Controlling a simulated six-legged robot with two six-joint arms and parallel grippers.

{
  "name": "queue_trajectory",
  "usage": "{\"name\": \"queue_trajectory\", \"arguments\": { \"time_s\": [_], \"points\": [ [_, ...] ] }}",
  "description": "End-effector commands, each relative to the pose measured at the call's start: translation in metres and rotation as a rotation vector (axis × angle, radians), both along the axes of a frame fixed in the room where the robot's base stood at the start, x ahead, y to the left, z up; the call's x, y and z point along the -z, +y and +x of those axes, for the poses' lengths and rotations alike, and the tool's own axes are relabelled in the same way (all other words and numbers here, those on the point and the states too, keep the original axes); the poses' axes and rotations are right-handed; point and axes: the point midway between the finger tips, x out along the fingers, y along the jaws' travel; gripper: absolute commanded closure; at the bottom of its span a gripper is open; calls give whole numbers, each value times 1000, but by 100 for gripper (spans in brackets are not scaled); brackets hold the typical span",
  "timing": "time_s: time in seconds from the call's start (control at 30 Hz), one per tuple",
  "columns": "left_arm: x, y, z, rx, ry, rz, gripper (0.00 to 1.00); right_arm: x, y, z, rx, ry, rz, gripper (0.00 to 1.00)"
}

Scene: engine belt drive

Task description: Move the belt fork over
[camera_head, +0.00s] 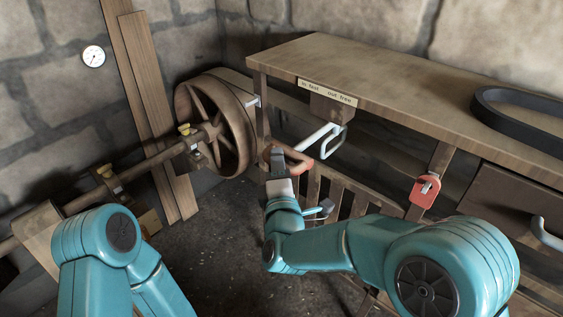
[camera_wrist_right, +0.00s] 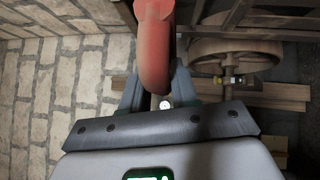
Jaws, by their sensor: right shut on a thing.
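The belt fork shows under the bench front as a pale bar (camera_head: 318,137) with a red curved handle (camera_head: 297,160) at its near end. My right gripper (camera_head: 278,160) is at this handle and shut on it. In the right wrist view the red handle (camera_wrist_right: 154,50) rises between the fingers, which it partly hides. A label (camera_head: 327,92) above the bar reads "in fast" and "out free". A wooden spoked pulley (camera_head: 181,112) is on the shaft to the left. My left arm shows at the lower left; its gripper is out of view.
A wooden bench (camera_head: 390,75) carries a dark belt loop (camera_head: 518,110) at its right. A red tag-like piece (camera_head: 425,190) hangs on the bench leg. Slatted wood stands behind my right arm. Planks (camera_head: 150,110) lean on the stone wall by a gauge (camera_head: 94,56).

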Motion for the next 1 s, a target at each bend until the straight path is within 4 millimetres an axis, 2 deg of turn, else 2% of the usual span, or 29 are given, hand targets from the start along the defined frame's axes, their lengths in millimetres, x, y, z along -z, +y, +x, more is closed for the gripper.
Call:
{"name": "queue_trajectory", "arguments": {
  "time_s": [0.03,0.07,0.1,0.37,0.47,0.57,0.8,1.0],
  "points": [
    [0,0,0,0,0,0,57,3,4,-3,-11,5,-5,61],
    [0,0,0,0,0,0,57,3,4,-3,-11,5,-5,52],
    [0,0,0,0,0,0,57,2,4,-2,-10,4,-5,51],
    [0,0,0,0,0,0,57,2,2,-2,-6,3,-3,51],
    [1,0,0,0,0,0,57,3,2,-9,-8,5,-4,51],
    [3,0,0,0,0,0,57,5,-1,-26,-8,4,-4,51],
    [8,0,0,0,0,0,57,15,-11,-89,-11,5,-5,51],
    [11,0,0,0,0,0,57,20,-19,-134,-12,3,-6,51]
  ]
}}
